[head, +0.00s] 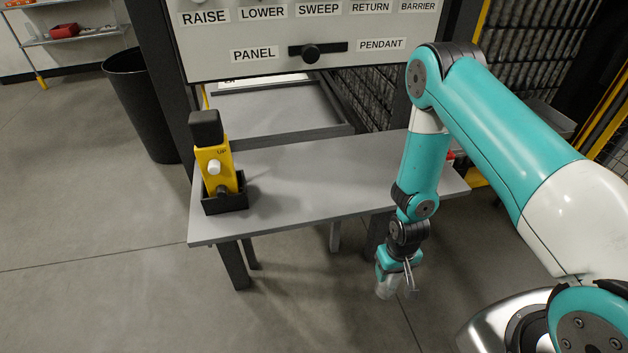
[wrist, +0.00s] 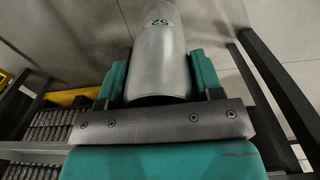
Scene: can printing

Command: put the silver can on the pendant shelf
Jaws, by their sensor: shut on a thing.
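The silver can (head: 385,289) hangs low in my gripper (head: 394,277), in front of the shelf's front edge and below its top. In the wrist view the can (wrist: 162,60) sits between the two teal fingers, with a dark mark on its side that looks like a number. My gripper is shut on it. The pendant shelf (head: 310,182) is a flat grey top on dark legs. On its left end a yellow pendant (head: 215,165) stands upright in a black holder (head: 226,204). My arm covers part of the shelf's right side.
A control panel (head: 310,40) with labelled controls rises behind the shelf. A grey tray-like surface (head: 270,110) lies beneath it. A black bin (head: 140,105) stands at the left. The shelf's middle is clear. Yellow-framed fencing (head: 603,120) is at the right.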

